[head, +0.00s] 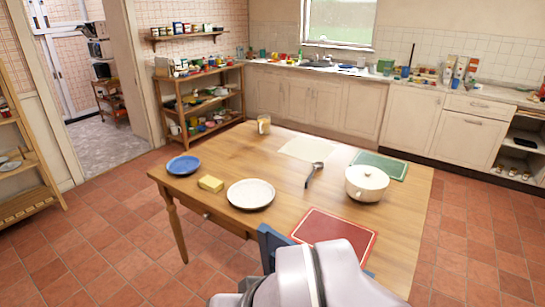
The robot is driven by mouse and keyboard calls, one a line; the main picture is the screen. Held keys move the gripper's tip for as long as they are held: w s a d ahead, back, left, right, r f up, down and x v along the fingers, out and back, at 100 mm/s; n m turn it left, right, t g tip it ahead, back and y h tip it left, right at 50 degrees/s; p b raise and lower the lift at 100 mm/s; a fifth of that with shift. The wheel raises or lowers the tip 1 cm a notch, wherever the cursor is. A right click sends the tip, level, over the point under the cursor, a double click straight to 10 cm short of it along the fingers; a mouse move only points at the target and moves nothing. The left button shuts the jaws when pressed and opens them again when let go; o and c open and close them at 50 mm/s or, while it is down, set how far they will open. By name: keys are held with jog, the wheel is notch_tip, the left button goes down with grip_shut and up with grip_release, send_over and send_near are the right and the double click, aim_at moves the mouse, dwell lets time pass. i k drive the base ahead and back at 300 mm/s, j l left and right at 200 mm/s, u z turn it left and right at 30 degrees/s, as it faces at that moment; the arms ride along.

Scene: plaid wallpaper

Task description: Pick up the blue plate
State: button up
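A grey-white part of my own arm shows at the bottom of the view, near the table's front edge and well to the right of the blue plate.
A yellow sponge-like block (211,183) and a white plate (250,194) lie right of the blue plate. A ladle (313,174), a white pot (366,183) and a red mat (336,235) are farther right.

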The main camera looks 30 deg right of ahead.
aim_at(185, 165)
jog(key=z, duration=0.2)
jog(key=i+j+z, duration=0.2)
jog(key=i, duration=0.25)
jog(key=i+j+z, duration=0.15)
jog(key=i+j, duration=0.25)
jog(key=i+j+z, duration=0.2)
jog(key=i+j, duration=0.15)
jog(key=i, duration=0.15)
jog(key=i+j+z, duration=0.15)
jog(key=i+j, duration=0.25)
jog(key=i+j+z, duration=0.2)
jog(key=i+j, duration=0.15)
jog(key=j, duration=0.15)
jog(key=i+j+z, duration=0.2)
jog(key=i+j, duration=0.15)
jog(key=j, duration=0.2)
jog(key=i+j+z, duration=0.15)
jog(key=i+j, duration=0.15)
jog(key=j, duration=0.3)
jog(key=i+j+z, duration=0.2)
jog(key=j, duration=0.4)
jog(key=i, duration=0.05)
